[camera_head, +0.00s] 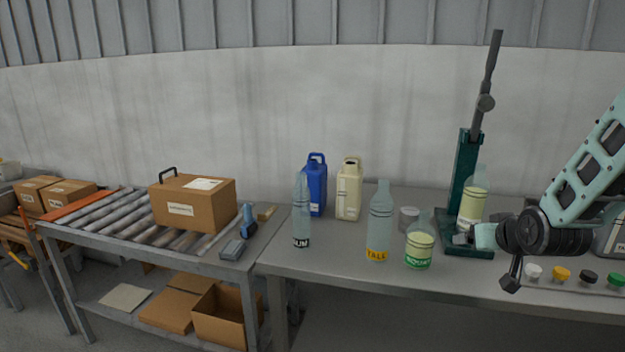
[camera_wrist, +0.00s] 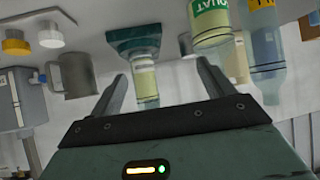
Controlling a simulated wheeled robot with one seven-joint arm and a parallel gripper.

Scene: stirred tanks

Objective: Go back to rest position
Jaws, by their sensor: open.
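My arm comes in from the right in the head view, and my gripper (camera_head: 462,238) is low in front of the dark green press stand (camera_head: 465,170). In the wrist view my gripper (camera_wrist: 164,85) has its two fingers spread apart with nothing clamped.
A squat bottle (camera_head: 420,247), a tall bottle (camera_head: 380,225) and a slim bottle (camera_head: 301,215) stand left of my gripper. A blue jug (camera_head: 315,185) and cream jug (camera_head: 348,190) stand behind. Caps (camera_head: 561,274) lie at right. A carton (camera_head: 194,205) sits on the roller conveyor.

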